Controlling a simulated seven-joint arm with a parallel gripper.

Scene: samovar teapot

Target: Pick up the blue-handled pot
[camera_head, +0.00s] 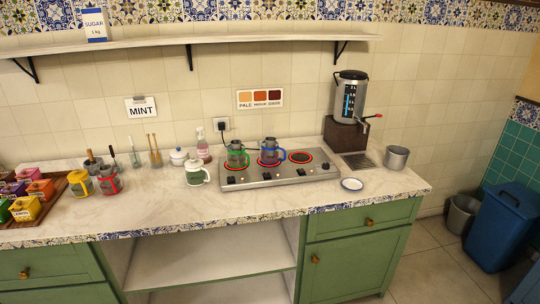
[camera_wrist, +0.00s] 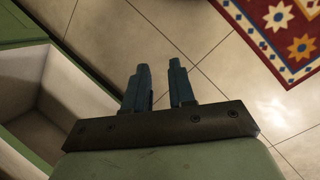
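The blue-handled pot (camera_head: 268,151) stands upright on the middle ring of the hot plate (camera_head: 284,180) in the head view. Its blue handle (camera_head: 282,155) points to the right. A similar pot with a green handle (camera_head: 236,153) stands on the left ring. My gripper (camera_wrist: 158,88) shows only in the wrist view, with its two dark fingers apart and nothing between them. It is over the floor, away from the counter top, and no pot shows in that view.
The right ring (camera_head: 303,156) is empty. A samovar (camera_head: 349,99), a metal bowl (camera_head: 396,157) and a small dish (camera_head: 351,184) stand to the right. The shelf (camera_head: 150,42) overhangs the back. The front counter is clear.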

